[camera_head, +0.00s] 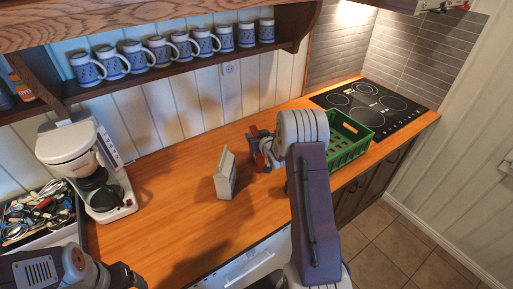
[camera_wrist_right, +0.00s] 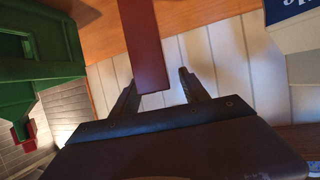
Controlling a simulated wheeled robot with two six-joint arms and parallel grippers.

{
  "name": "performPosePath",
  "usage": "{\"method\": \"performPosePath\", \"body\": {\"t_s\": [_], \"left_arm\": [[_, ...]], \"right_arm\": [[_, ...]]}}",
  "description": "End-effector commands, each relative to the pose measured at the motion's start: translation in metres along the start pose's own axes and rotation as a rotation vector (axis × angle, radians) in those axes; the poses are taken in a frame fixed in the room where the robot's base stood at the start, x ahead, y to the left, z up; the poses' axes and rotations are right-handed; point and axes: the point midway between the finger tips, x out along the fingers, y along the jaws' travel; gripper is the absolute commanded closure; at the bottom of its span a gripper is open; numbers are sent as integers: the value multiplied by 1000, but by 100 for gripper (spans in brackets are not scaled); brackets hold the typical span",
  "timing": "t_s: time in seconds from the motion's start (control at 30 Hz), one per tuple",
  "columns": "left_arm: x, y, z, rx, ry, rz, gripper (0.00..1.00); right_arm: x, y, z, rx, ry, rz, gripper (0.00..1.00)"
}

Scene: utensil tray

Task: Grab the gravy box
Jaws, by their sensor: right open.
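A dark red, narrow box-like thing (camera_wrist_right: 145,45) reaches between the open fingers of my right gripper (camera_wrist_right: 157,80) in the right wrist view. In the head view red parts (camera_head: 263,161) show beside my right gripper (camera_head: 258,148), partly hidden by my arm. A pale box (camera_head: 226,176) stands upright on the counter to the left of that gripper. No label reading gravy is legible. My left gripper (camera_head: 126,276) is at the lower left, its jaws unclear.
A green crate (camera_head: 348,143) stands right of my right gripper and also shows in the wrist view (camera_wrist_right: 45,65). A coffee maker (camera_head: 85,165) and a utensil tray (camera_head: 40,243) are at the left. Several mugs (camera_head: 160,53) line the shelf. The middle-left counter (camera_head: 165,205) is clear.

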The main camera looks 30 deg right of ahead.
Motion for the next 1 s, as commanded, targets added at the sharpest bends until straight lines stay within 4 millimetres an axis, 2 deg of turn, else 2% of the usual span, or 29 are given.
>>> {"method": "performPosePath", "body": {"t_s": [0.23, 0.27, 0.43, 0.47, 1.0], "left_arm": [[-1, 0, 0, 0, 0, 0, 21], [-1, 0, 0, 0, 0, 0, 21], [-1, 0, 0, 0, 0, 0, 21], [-1, 0, 0, 0, 0, 0, 21], [-1, 0, 0, 0, 0, 0, 21]], "right_arm": [[6, 0, 1, 1, -1, 0, 47], [6, 0, 1, 1, -1, 0, 50], [5, 0, 1, 1, -1, 0, 97], [5, 0, 1, 0, 0, 0, 100], [5, 0, 1, 0, -1, 0, 100]]}}
